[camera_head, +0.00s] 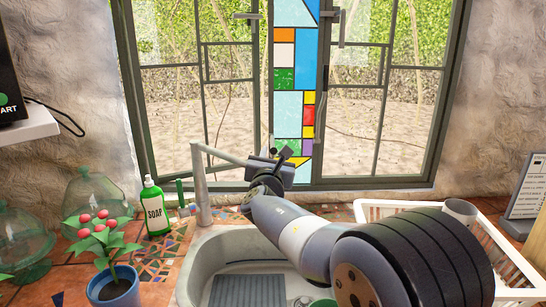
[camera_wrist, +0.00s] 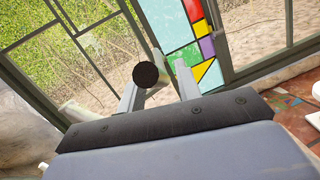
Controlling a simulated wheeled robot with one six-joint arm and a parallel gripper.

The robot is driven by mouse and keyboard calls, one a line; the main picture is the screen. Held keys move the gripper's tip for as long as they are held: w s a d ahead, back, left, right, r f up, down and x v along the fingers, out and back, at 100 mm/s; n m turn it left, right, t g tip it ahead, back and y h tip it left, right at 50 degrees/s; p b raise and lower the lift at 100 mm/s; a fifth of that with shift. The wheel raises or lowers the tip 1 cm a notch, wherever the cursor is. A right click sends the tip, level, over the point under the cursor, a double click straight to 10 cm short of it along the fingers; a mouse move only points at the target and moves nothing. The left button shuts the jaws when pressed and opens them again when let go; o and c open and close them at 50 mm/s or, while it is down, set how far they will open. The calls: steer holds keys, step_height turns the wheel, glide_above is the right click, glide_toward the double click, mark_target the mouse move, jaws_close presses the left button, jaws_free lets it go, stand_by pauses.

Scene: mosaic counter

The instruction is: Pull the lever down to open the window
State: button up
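The window (camera_head: 225,95) has two dark-framed sides with a stained-glass strip (camera_head: 295,75) between them. A grey lever (camera_head: 342,28) is at the top right of the strip. Another handle (camera_head: 247,15) is at the top left. My gripper (camera_head: 284,157) is low in front of the strip, below both handles. In the wrist view my gripper (camera_wrist: 157,88) has its fingers apart. A dark round end of a cylinder (camera_wrist: 149,75) shows between or just beyond them; I cannot tell what it belongs to, or whether anything touches it.
A grey tap (camera_head: 201,185) stands left of my gripper, its spout reaching close to it. The sink (camera_head: 205,260) is below. A soap bottle (camera_head: 154,208) and a potted plant (camera_head: 112,285) stand left. A white rack (camera_head: 515,260) is right. The space before the upper window is clear.

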steer(key=s+a+f+b, duration=0.1)
steer(key=s+b, duration=0.1)
steer(key=s, duration=0.8)
steer(key=shift+s, duration=0.35)
steer(key=shift+a+f, duration=0.1)
steer(key=w+p, duration=0.1)
steer(key=w, duration=0.2)
steer(key=w+d+r, duration=0.1)
steer(key=w, duration=0.3)
steer(key=w+p, duration=0.1)
steer(key=w, duration=0.3)
steer(key=shift+d+r+p, duration=0.15)
steer(key=shift+r+p, duration=0.15)
steer(key=shift+r, duration=0.1)
steer(key=shift+s+r+p, duration=0.1)
steer(key=shift+r+p, duration=0.05)
steer(key=shift+p, duration=0.4)
steer(key=shift+f, duration=0.25)
